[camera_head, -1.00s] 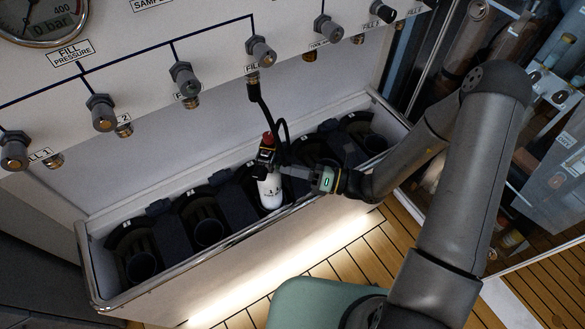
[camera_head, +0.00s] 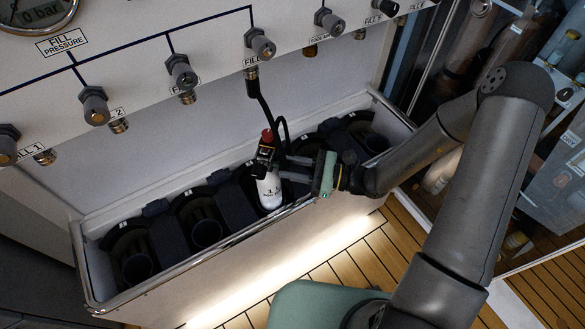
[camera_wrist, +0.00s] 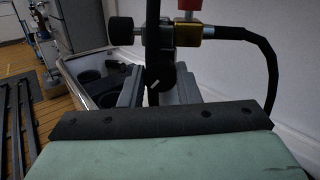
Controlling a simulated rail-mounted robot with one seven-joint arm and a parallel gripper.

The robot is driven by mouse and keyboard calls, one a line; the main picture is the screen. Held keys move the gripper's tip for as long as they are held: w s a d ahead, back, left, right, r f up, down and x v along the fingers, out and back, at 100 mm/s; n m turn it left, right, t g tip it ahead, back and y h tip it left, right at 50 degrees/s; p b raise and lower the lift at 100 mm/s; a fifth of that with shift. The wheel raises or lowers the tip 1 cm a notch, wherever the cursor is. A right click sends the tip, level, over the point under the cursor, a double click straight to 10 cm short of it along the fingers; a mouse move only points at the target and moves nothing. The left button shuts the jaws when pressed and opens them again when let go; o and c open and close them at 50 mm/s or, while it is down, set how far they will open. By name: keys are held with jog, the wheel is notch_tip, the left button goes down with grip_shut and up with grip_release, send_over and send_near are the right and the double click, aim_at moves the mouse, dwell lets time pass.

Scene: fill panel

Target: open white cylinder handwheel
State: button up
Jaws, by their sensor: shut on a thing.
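The white cylinder (camera_head: 269,190) stands upright in a slot of the trough, with a red cap (camera_head: 267,136) on its valve. A black hose joins the valve to the panel above. My gripper (camera_head: 285,168) reaches in from the right at valve height, its green body upright. In the wrist view, the dark round handwheel (camera_wrist: 158,78) with a white mark sits between the two grey fingers of my gripper (camera_wrist: 158,92), which are shut on it. The handwheel is mostly hidden in the head view.
The trough (camera_head: 180,262) has several dark cylinder slots; the left ones look empty. In the wrist view, a brass fitting (camera_wrist: 188,30) and a black side knob (camera_wrist: 121,30) are close above the fingers. The hose (camera_wrist: 268,60) loops at the right.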

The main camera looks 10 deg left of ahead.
jog(key=shift+n+h+b, duration=0.4)
jog(key=shift+n+b, duration=4.35)
jog(key=shift+n, duration=2.65)
jog(key=shift+r, duration=0.1)
jog(key=o, duration=1)
jog(key=shift+c, duration=0.2)
